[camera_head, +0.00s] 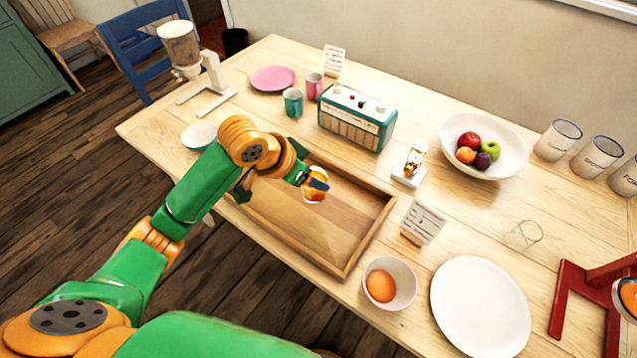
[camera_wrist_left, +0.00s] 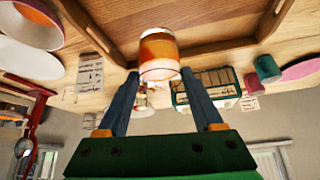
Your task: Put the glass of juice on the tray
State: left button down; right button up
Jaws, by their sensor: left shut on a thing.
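The glass of juice (camera_head: 315,197), filled with orange liquid, is over the bare floor of the wooden tray (camera_head: 357,251). My left gripper (camera_head: 311,180) is shut on the glass and partly hides it from above. In the left wrist view the glass (camera_wrist_left: 158,50) shows between the two fingers (camera_wrist_left: 160,78), with the tray (camera_wrist_left: 220,15) behind it. I cannot tell whether its base touches the tray. My right gripper is not in view.
A teal radio (camera_head: 356,118) stands behind the tray. A small bowl (camera_head: 199,135) is left of the tray. An empty glass (camera_head: 524,235) stands farther right.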

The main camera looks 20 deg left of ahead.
pick_arm(q)
jog(key=w+a+f, duration=0.2)
jog(key=f, duration=0.1)
jog(key=w+a+f, duration=0.1)
jog(key=f, duration=0.2)
jog(key=w+a+f, duration=0.2)
jog(key=f, duration=0.2)
jog(key=shift+w+a, duration=0.3)
jog(key=shift+a, duration=0.05)
jog(key=shift+f, duration=0.15)
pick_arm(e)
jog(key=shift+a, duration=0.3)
pick_arm(q)
jog(key=shift+f, duration=0.1)
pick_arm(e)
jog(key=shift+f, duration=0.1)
pick_arm(q)
jog(key=shift+c, duration=0.2)
grip_release()
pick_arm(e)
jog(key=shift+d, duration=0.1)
